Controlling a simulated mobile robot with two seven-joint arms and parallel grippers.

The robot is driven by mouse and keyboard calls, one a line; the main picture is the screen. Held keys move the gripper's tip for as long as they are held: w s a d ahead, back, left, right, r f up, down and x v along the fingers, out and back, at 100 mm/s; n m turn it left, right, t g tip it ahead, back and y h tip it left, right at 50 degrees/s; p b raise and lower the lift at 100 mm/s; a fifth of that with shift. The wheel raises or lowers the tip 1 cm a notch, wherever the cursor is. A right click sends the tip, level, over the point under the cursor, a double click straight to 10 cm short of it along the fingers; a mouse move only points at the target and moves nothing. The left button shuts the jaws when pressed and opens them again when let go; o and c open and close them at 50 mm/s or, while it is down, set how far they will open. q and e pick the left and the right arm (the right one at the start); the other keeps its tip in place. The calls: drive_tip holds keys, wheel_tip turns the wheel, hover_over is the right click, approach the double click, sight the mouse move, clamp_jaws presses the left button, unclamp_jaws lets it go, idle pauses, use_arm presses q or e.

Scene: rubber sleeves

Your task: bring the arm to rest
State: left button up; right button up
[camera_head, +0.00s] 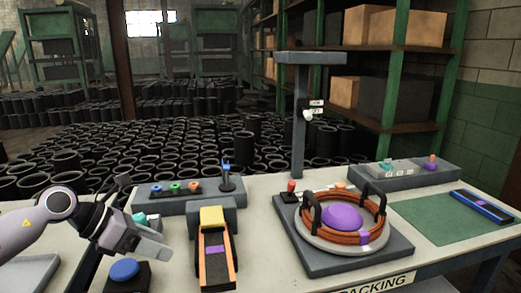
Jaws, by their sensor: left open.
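My left arm (40,225) comes in from the left edge. My left gripper (150,249) is open and empty above the left part of the workbench. It hangs just right of and above a blue round button (124,269) on a dark box. The fingers point right and slightly down, short of a black-and-orange device with a yellow block (212,217) on top. My right gripper does not show.
On the workbench (262,262), a grey base (310,262) bears a round fixture with a purple dome (342,216) and orange rings. A control panel (178,196) stands behind. A green mat (430,222) with a blue tool (482,207) lies right. A grey post (298,130) rises at the back.

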use_arm(q)
drive_tip(key=s+d+r+n+t+h, duration=0.2)
drive_tip(key=d+r+n+t+h, duration=0.15)
drive_tip(key=d, duration=0.35)
drive_tip(key=s+d+r+n+t+h, duration=0.1)
drive_tip(key=d+r+n+t+h, duration=0.1)
drive_tip(key=d+n+t+h, duration=0.25)
drive_tip(key=s+a+f+n+t+y, duration=0.1)
drive_tip(key=s+a+f+n+y, duration=0.35)
drive_tip(key=n, duration=0.55)
drive_tip(key=s+a+f+n+y, duration=0.1)
drive_tip(key=a+f+n+y, duration=0.2)
drive_tip(key=f+n+y, duration=0.5)
drive_tip(key=s+a+f+n+t+y, duration=0.1)
drive_tip(key=s+a+f+n+y, duration=0.25)
drive_tip(key=n, duration=0.85)
drive_tip(key=s+a+f+n+g, duration=0.1)
drive_tip(key=s+f+n+g, duration=0.3)
drive_tip(key=s, duration=0.6)
drive_tip(key=s+f+n+g, duration=0.2)
drive_tip(key=s+f+g, duration=0.3)
drive_tip(key=s+g, duration=0.3)
drive_tip(key=w+d+f+t+h+p, duration=0.1)
drive_tip(key=w+f+t+p, duration=0.3)
drive_tip(key=t, duration=0.4)
drive_tip(key=shift+w+d+f+m, duration=0.4)
drive_tip(key=shift+w+d+f, duration=0.15)
drive_tip(key=shift+d, duration=0.25)
